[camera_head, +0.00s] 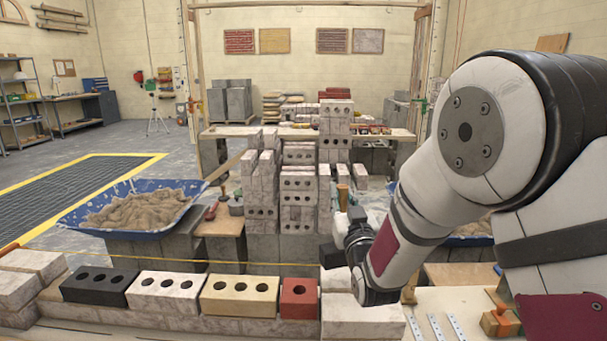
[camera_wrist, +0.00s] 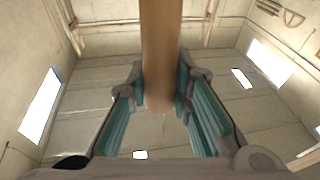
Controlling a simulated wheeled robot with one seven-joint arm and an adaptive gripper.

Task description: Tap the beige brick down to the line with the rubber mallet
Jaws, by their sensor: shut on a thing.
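The beige brick (camera_head: 240,294), with three dark holes in its top, lies in the front row between a white brick (camera_head: 164,291) and a red brick (camera_head: 299,298). The yellow line (camera_head: 220,262) runs across just behind the row; I cannot tell how the brick's top stands against it. My gripper (camera_head: 352,232) is beyond and to the right of the red brick, apart from the beige brick. In the wrist view its fingers (camera_wrist: 163,95) are shut on a brown wooden handle (camera_wrist: 160,45), which runs out at the top edge. The mallet's head is not clear in either view.
A black brick (camera_head: 98,286) ends the row at left. A blue tub of mortar (camera_head: 135,208) stands behind. Stacked bricks (camera_head: 298,195) rise behind my gripper. Pale blocks (camera_head: 360,316) stand right of the red brick. The space directly above the beige brick is free except for the line behind.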

